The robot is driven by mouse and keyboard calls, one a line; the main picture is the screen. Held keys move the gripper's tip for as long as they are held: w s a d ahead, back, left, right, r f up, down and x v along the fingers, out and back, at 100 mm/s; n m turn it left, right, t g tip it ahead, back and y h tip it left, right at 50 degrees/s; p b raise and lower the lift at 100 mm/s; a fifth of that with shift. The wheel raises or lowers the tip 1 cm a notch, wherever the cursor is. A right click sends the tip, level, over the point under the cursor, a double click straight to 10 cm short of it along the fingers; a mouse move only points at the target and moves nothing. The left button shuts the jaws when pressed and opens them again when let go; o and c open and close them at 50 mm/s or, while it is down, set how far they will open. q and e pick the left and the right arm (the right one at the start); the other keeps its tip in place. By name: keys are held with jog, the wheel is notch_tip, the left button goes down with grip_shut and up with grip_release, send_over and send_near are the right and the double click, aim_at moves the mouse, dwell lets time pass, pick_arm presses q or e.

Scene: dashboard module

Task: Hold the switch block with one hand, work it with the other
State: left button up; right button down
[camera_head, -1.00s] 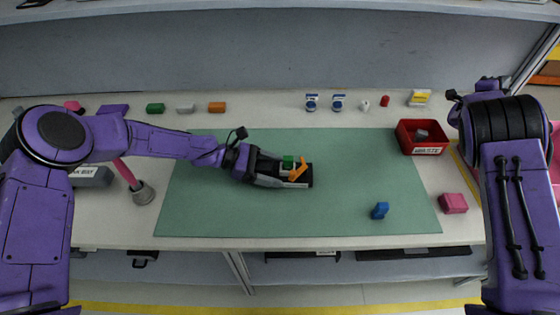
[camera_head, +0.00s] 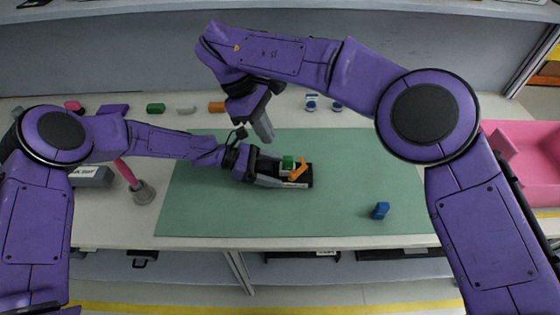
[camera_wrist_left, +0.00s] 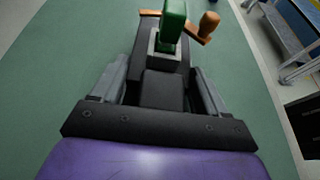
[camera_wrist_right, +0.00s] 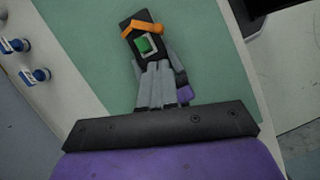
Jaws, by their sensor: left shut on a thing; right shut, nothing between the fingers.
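The switch block (camera_head: 304,182) is a black base with a grey plate, a green rocker or button (camera_head: 288,161) and an orange lever (camera_head: 298,172). It rests on the green mat (camera_head: 345,210). My left gripper (camera_head: 280,178) is shut on its left end; the left wrist view shows the grey fingers on either side of the black base (camera_wrist_left: 165,90). The green part (camera_wrist_left: 172,20) and orange lever (camera_wrist_left: 208,25) rise beyond them. My right gripper (camera_head: 265,130) is shut and empty, pointing down above the mat, up and left of the block. The right wrist view shows the block (camera_wrist_right: 136,30) beyond its fingers.
A blue piece (camera_head: 380,210) lies on the mat at right. Green (camera_head: 155,109), grey (camera_head: 186,109) and orange (camera_head: 216,107) blocks stand along the back. A pink plunger-like tool (camera_head: 128,175) is at left.

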jog(key=shift+f, duration=0.1)
send_near(290, 177)
jog(key=x, duration=0.5)
jog(key=shift+w+a+f, duration=0.3)
jog(key=shift+w, duration=0.1)
